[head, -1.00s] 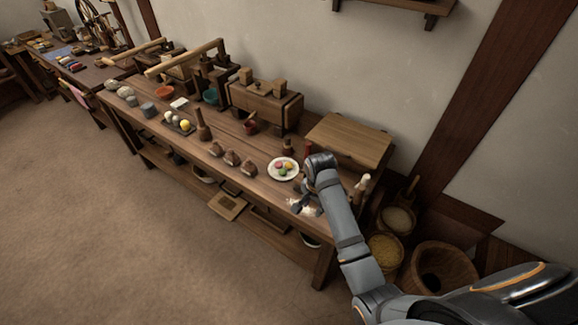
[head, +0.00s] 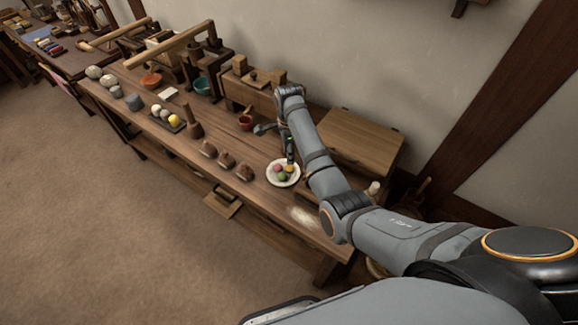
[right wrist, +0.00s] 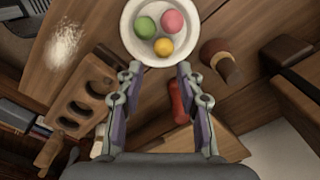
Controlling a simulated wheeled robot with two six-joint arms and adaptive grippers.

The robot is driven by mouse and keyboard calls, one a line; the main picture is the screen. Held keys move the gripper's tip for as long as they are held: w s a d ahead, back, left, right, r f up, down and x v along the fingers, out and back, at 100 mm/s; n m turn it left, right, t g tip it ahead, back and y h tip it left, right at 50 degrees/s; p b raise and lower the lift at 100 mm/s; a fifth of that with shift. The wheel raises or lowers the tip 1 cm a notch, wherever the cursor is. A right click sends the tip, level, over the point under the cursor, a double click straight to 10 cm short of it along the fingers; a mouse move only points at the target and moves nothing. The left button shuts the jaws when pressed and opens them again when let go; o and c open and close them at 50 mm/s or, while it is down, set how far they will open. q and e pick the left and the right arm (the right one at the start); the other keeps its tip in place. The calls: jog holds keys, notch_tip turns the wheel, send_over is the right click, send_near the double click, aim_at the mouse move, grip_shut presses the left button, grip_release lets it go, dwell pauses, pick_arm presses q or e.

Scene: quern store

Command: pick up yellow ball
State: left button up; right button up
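A yellow-orange ball (right wrist: 163,46) lies on a white plate (right wrist: 131,48) with a green ball (right wrist: 145,27) and a pink ball (right wrist: 173,21). In the head view this plate (head: 272,180) is on the long bench, partly behind my right arm. Another yellow ball (head: 174,121) sits on a dark tray (head: 155,118) beside pale balls, further left on the bench. My right gripper (right wrist: 160,70) is open and empty, its fingertips pointing at the plate, just short of the yellow-orange ball in the picture. My left gripper is not in view.
Brown lumps (head: 226,160) and a wooden pestle-like tool (head: 194,124) stand left of the plate. A small red pot (head: 246,122) and a wooden box (head: 240,92) are behind. White powder (head: 304,216) lies near the front. A round brown thing (right wrist: 217,55) is close to the plate.

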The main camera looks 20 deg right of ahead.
aim_at(289, 168)
jog(key=f, duration=0.2)
jog(key=shift+w+d+f, duration=0.15)
jog(key=shift+w+f, duration=0.1)
jog(key=shift+f, duration=0.9)
notch_tip(289, 168, down, 3)
jog(key=shift+r, duration=0.1)
jog(key=shift+f, duration=0.4)
jog(key=c, duration=0.5)
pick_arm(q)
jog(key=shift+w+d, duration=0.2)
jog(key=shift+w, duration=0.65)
